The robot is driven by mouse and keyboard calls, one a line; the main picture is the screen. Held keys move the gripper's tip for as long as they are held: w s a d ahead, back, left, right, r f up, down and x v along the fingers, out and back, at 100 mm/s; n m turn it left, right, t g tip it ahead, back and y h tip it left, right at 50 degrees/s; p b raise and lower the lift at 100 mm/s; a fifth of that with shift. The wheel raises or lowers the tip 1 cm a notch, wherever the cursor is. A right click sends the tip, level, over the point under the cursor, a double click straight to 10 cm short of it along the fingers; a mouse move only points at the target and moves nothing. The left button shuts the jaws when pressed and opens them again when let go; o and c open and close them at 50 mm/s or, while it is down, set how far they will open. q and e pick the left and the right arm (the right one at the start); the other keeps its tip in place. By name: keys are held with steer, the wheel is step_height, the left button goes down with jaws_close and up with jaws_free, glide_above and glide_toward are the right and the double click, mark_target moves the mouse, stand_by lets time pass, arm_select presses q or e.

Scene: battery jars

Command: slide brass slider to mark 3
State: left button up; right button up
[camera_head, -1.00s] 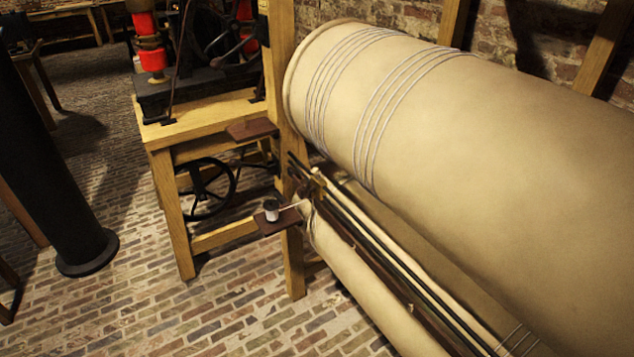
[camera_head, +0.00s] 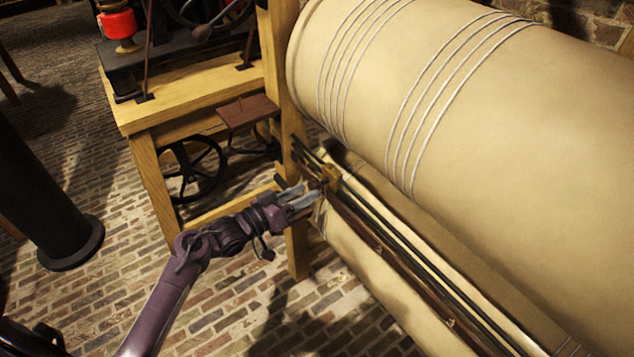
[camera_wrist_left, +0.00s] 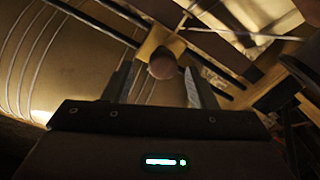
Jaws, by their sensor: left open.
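The brass slider (camera_head: 330,177) sits on the dark rails (camera_head: 400,255) near their upper left end, beside the wooden post. In the left wrist view the slider is a yellowish block (camera_wrist_left: 157,40) with a round brown knob (camera_wrist_left: 162,64) on its front. My left gripper (camera_head: 307,195) is open just left of the slider. In the wrist view its two fingers (camera_wrist_left: 160,80) stand apart, one on each side of the knob; I cannot tell whether they touch it. Small fittings show along the rail, but no mark number is readable. My right gripper is in neither view.
A large cream roller (camera_head: 480,110) with cord windings fills the right side, above a lower roller (camera_head: 375,290). A wooden post (camera_head: 283,80) and a wooden bench (camera_head: 190,105) stand left of the rails. Brick floor (camera_head: 225,320) is open below.

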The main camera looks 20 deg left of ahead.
mark_target(311, 189)
arm_select(q)
steer(key=shift+x, duration=2.15)
steer(key=shift+a+f, duration=0.15)
jaws_close()
